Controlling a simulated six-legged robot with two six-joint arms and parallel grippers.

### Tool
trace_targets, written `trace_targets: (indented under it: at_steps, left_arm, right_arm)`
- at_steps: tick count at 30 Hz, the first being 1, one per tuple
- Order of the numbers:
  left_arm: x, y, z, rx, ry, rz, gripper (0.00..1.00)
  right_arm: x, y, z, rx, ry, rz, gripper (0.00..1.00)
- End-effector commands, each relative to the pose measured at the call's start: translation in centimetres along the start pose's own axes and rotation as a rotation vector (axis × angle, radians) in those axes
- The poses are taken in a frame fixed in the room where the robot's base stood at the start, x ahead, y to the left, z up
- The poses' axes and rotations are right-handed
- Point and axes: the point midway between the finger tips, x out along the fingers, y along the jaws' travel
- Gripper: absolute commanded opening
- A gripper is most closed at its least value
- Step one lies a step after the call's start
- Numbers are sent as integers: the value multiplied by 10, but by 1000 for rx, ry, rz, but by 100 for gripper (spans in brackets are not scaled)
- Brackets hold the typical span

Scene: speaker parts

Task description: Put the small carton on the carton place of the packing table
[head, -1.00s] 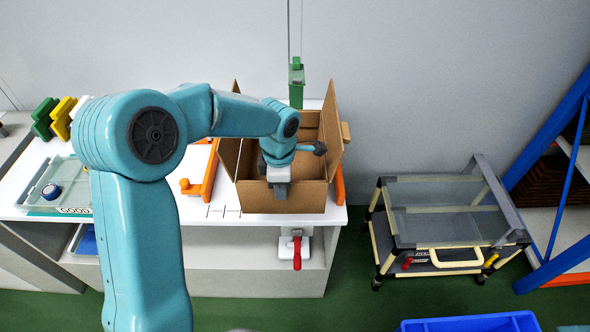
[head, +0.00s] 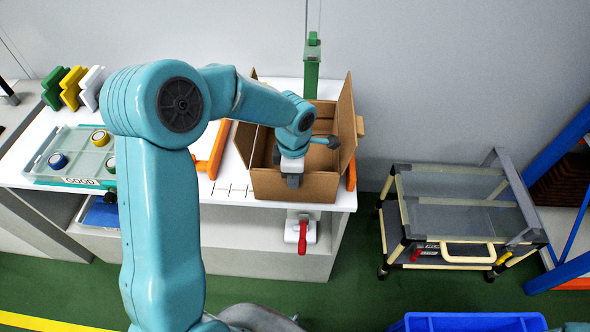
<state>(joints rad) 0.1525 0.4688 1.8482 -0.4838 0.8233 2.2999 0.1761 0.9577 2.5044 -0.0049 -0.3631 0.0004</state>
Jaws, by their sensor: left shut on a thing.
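The small carton (head: 318,188) is a brown open-topped cardboard box with its flaps raised. It stands at the right end of the white packing table (head: 222,195). My left gripper (head: 292,180) is at the carton's near wall, shut on it. The arm reaches over from the left and hides part of the carton's left side and inside. Whether the carton rests on the table or hangs just above it, I cannot tell. My right gripper is not in view.
Orange guides (head: 211,152) flank the carton. A green post (head: 312,68) stands behind it. A clear tray marked GOOD (head: 48,155) lies at the left. A trolley (head: 455,205) and a blue bin (head: 470,322) are on the right. Green floor between table and trolley is clear.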

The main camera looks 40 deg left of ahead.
Motion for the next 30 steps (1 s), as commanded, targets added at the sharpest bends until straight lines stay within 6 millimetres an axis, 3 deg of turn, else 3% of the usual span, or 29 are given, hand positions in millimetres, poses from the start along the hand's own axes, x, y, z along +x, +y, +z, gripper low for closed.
trace_targets:
  at_steps: [4, 21, 22, 24, 30]
  left_arm:
    - [10, 2, 1, 0, -1, 2, 0]
    - [14, 3, 2, 1, -1, 3, 0]
    - [13, 3, 2, 1, -1, 3, 25]
    - [12, 3, 2, 1, -1, 3, 47]
    - [13, 3, 2, 1, -1, 2, 48]
  right_arm:
    - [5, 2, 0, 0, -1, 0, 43]
    - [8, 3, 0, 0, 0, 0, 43]
    - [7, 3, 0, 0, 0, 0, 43]
    - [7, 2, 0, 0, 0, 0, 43]
    - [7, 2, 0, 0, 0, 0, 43]
